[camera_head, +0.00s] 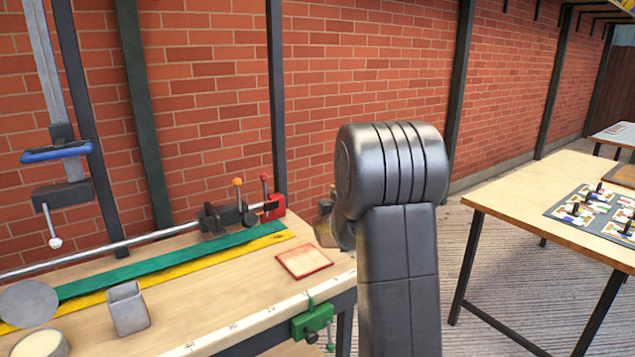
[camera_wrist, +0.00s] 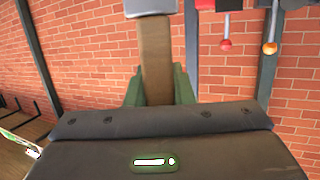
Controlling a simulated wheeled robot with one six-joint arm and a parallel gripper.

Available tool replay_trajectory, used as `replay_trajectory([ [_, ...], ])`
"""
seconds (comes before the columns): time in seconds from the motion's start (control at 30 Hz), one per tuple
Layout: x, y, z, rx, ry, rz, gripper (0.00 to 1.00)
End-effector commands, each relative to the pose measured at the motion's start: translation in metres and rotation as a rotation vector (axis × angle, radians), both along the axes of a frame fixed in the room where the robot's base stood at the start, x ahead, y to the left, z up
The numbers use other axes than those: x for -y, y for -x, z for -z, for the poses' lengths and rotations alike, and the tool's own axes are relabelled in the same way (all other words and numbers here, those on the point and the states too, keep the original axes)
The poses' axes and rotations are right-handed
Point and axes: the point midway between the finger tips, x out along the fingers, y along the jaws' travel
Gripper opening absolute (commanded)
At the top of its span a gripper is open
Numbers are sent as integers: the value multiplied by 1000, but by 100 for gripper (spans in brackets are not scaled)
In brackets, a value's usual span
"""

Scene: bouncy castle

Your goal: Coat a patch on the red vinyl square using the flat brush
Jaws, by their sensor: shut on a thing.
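The red vinyl square (camera_head: 304,261) lies flat on the wooden workbench, left of my arm in the head view. It has a darker red border and a paler middle. In the wrist view my gripper (camera_wrist: 157,85) has its green fingers shut on the brown handle of the flat brush (camera_wrist: 156,55). A grey metal part of the brush shows at the top edge; its bristles are out of frame. In the head view my arm hides the gripper, and I cannot tell how far the brush is from the square.
A grey square cup (camera_head: 127,310), a round grey disc (camera_head: 28,303) and an open round tin (camera_head: 40,345) stand at the bench's left. A long bar clamp (camera_head: 225,217) lies along the back. A green clamp (camera_head: 312,320) grips the front edge. Another table (camera_head: 560,190) stands right.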

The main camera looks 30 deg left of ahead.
Motion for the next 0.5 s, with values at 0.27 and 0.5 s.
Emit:
replay_trajectory([
  [0.27, 1, 1, -28, 1, -2, 6, 0],
  [0.5, 1, 1, -31, -1, -1, 8, 0],
])
